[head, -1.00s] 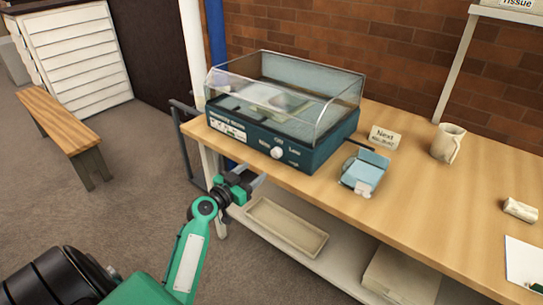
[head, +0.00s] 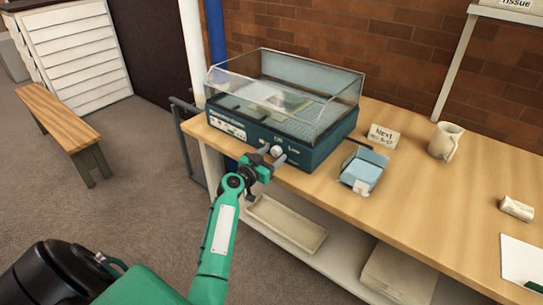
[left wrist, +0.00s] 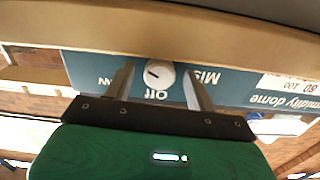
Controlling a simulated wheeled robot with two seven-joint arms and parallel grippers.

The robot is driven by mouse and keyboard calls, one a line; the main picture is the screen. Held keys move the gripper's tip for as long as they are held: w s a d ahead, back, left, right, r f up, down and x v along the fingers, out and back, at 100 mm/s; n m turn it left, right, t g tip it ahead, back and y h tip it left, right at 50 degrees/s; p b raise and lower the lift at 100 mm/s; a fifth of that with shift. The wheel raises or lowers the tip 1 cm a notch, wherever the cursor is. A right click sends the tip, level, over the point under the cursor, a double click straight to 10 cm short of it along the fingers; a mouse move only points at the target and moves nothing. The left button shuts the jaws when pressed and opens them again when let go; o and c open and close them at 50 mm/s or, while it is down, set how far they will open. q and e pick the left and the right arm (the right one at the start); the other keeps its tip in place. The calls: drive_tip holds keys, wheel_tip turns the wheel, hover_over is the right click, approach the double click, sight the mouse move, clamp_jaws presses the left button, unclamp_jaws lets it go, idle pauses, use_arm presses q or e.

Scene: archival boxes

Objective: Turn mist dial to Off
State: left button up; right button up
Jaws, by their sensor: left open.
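The mist dial (head: 276,151) is a white round knob on the dark teal front panel of a clear-lidded humidity dome box (head: 318,158). My left gripper (head: 272,157) is open in front of that panel, at the dial. In the left wrist view the dial (left wrist: 160,74) sits between the two open fingers (left wrist: 160,88), with a gap on each side. The panel appears upside down there, with "Off" just below the dial and "Mist" to its right. A dark mark on the knob points left, toward a partly hidden word that looks like "Low". My right gripper is not in view.
The box stands at the left end of a wooden table (head: 430,220). A small blue tray (head: 363,170), a "Next" card (head: 383,137) and a beige mug (head: 445,141) stand to its right. A lower shelf holds a shallow tray (head: 287,226).

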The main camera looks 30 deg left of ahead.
use_arm(q)
drive_tip(key=shift+c, duration=0.3)
drive_tip(key=c, duration=0.9)
drive_tip(key=shift+c, duration=0.2)
